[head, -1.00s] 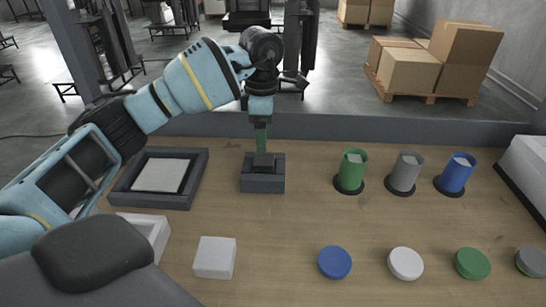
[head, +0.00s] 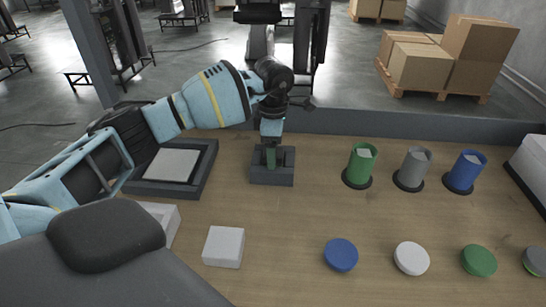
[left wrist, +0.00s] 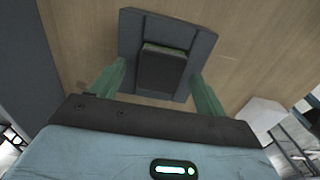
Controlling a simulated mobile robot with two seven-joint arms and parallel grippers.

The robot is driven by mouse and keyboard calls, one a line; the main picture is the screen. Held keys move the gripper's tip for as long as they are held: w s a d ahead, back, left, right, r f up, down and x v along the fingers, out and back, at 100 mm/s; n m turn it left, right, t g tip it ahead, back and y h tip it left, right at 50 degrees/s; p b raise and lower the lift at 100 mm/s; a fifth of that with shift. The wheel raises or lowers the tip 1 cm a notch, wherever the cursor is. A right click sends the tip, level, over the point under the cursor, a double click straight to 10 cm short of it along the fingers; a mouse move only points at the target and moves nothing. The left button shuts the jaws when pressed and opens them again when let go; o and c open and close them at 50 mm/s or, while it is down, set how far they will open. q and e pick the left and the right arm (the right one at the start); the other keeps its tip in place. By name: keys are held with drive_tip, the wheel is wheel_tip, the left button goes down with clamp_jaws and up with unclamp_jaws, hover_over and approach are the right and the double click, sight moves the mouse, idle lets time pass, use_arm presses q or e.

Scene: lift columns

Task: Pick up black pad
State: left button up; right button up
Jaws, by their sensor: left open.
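The black pad (left wrist: 162,72) stands in a dark grey holder (left wrist: 203,48), with a thin green strip along its top edge. The holder also shows in the head view (head: 272,179) near the back of the table, where my gripper hides most of the pad. My left gripper (head: 271,157) points down over the holder, its green fingertips low at the holder. In the left wrist view my left gripper (left wrist: 155,85) is open, one green finger on either side of the pad, with gaps between. My right gripper is not in view.
A dark tray with a light panel (head: 172,166) lies left of the holder. Green (head: 361,164), grey (head: 411,168) and blue (head: 465,171) cups stand to the right. A white block (head: 223,246) and several round lids, including a blue one (head: 341,254), are in front.

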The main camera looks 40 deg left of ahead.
use_arm(q)
drive_tip(key=shift+f, duration=0.1)
drive_tip(key=shift+c, duration=0.2)
drive_tip(key=c, duration=1.2)
drive_tip(key=shift+c, duration=0.2)
drive_tip(key=shift+r, duration=0.65)
wheel_tip(320, 180, up, 2)
drive_tip(key=shift+r, duration=0.25)
drive_tip(key=s+d+r, duration=0.1)
drive_tip(key=s+d, duration=0.8)
drive_tip(key=s, duration=0.4)
drive_tip(key=shift+d+b, duration=0.25)
drive_tip(key=shift+b, duration=0.15)
